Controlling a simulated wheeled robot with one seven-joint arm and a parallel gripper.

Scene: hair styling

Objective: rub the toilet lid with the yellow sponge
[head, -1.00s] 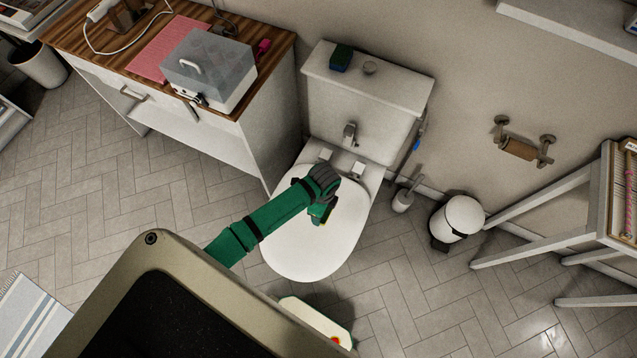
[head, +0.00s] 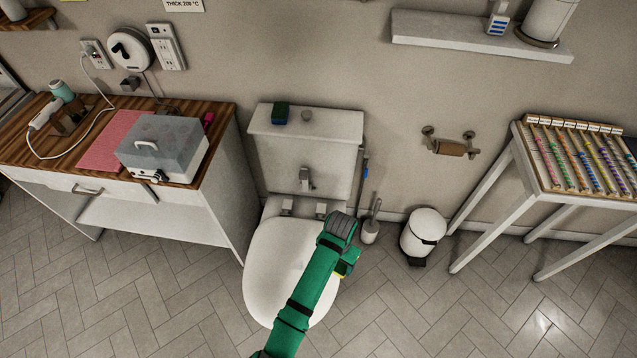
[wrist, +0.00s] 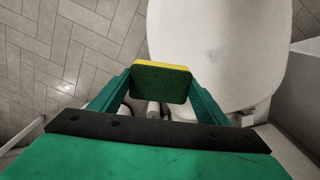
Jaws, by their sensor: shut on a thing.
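The white toilet lid (head: 275,265) is closed on the bowl, below the tank (head: 305,125). It also shows in the wrist view (wrist: 215,50), with a few faint small marks on it. My gripper (head: 347,262) is at the lid's right edge in the head view. It is shut on the yellow sponge (wrist: 162,65), which has a dark green face towards the wrist camera and a yellow edge. The sponge overlaps the lid's side edge in the wrist view. I cannot tell whether it touches the lid. My forearm hides part of the lid's right side.
A dark green and blue block (head: 281,113) sits on the tank. A toilet brush (head: 371,228) and a white bin (head: 423,233) stand to the right. A cabinet (head: 215,220) stands close on the left, and a white-legged table (head: 500,200) at the right. The front floor is open.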

